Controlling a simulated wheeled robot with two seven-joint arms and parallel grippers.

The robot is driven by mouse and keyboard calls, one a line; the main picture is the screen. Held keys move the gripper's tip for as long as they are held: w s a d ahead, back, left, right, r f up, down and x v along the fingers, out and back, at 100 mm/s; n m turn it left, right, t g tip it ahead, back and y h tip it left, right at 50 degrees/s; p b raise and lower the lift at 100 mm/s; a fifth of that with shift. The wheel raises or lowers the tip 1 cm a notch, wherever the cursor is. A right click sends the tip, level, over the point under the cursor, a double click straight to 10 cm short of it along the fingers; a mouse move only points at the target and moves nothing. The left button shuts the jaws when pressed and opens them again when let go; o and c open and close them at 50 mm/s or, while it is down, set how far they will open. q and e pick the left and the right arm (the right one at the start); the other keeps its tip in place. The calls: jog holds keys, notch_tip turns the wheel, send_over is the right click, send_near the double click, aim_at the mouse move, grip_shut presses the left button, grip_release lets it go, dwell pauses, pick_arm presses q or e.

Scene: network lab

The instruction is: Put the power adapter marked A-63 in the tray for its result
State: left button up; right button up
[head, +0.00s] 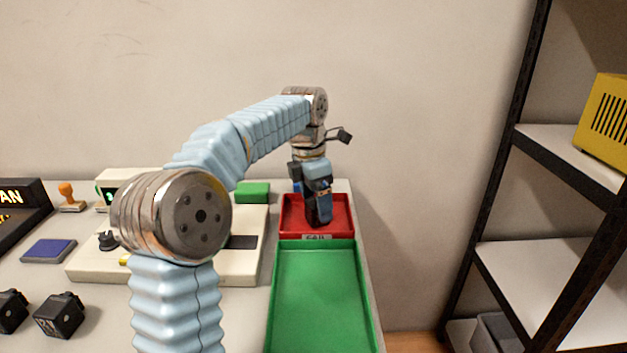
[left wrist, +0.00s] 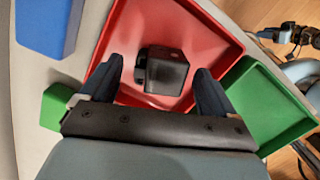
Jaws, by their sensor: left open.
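The red tray (head: 345,212), with a label that appears to read FAIL, stands at the back end of the bench. A black power adapter (left wrist: 168,72) lies inside the red tray in the left wrist view; no marking can be read on it. My left gripper (head: 318,218) points down over the red tray. Its open fingers (left wrist: 160,66) stand apart on either side of the adapter, with visible gaps. The green tray (head: 320,295) in front of it is empty.
Two more black adapters (head: 60,315) (head: 12,310) sit at the front left. A cream test device (head: 85,265), a blue pad (head: 48,250), a stamp (head: 68,197) and a green block (head: 253,192) are on the bench. A dark shelf rack (head: 545,145) stands at right.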

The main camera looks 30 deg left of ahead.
aim_at(310, 202)
pick_arm(q)
notch_tip(310, 202, up, 11)
jog(key=s, duration=0.1)
jog(key=shift+a, duration=0.4)
jog(key=shift+r, duration=0.1)
